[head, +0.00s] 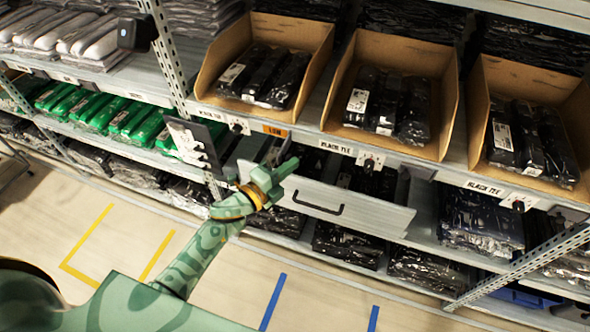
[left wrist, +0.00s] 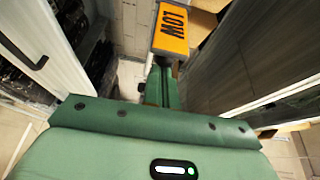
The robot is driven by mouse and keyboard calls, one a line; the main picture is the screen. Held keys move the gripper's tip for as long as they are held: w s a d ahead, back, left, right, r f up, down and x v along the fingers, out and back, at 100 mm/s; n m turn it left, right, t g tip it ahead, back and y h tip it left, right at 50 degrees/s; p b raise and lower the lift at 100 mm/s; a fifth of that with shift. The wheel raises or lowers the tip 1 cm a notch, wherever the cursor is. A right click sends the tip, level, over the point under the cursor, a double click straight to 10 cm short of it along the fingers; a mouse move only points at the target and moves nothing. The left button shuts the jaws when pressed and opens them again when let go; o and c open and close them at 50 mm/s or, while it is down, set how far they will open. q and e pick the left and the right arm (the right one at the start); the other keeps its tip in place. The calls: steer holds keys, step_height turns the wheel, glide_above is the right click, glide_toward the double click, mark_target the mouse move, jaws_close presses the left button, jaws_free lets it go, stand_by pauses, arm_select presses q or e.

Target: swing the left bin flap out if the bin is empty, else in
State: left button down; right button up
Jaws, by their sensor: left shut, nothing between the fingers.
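The left bin (head: 319,48), an open cardboard box on the upper shelf, holds several black plastic-wrapped packs (head: 265,76). Its orange flap (head: 275,131), marked LOW, shows on the shelf edge below it, to the right of a small dark fitting (head: 237,125). In the left wrist view the orange flap (left wrist: 172,30) shows large, just beyond the fingers. My left gripper (head: 276,168) is shut and empty, a little below the flap in the head view. I cannot tell whether its fingertips touch the flap. My right gripper is not in view.
Two more cardboard bins (head: 449,108) (head: 478,90) with black packs stand to the right. An open drawer (head: 345,201) with a black handle juts out beside my left gripper. Green packs (head: 125,112) lie on the left shelf. The floor in front is clear, with tape marks.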

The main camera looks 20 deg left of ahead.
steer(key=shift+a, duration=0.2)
arm_select(q)
steer(key=shift+a, duration=0.15)
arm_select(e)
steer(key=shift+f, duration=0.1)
